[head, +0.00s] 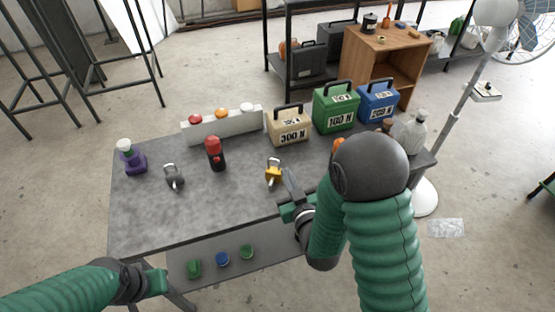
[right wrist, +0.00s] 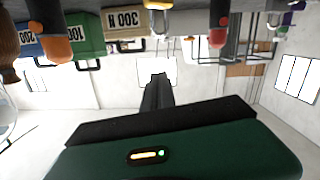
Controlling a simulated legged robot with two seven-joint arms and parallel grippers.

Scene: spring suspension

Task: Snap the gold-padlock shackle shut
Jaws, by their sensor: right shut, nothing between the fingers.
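The padlock also shows at the top edge of the upside-down right wrist view (right wrist: 158,5). My right gripper (head: 289,178) is shut and empty, just right of the padlock, with a small apparent gap. My left gripper (head: 157,281) is low at the table's front left, away from the padlock; its fingers are not clear.
A grey padlock (head: 174,175), a red-and-black cylinder (head: 214,153) and a purple item (head: 133,159) stand to the left. Tan (head: 289,126), green (head: 335,108) and blue (head: 377,103) weight boxes line the back right. The front left tabletop is clear.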

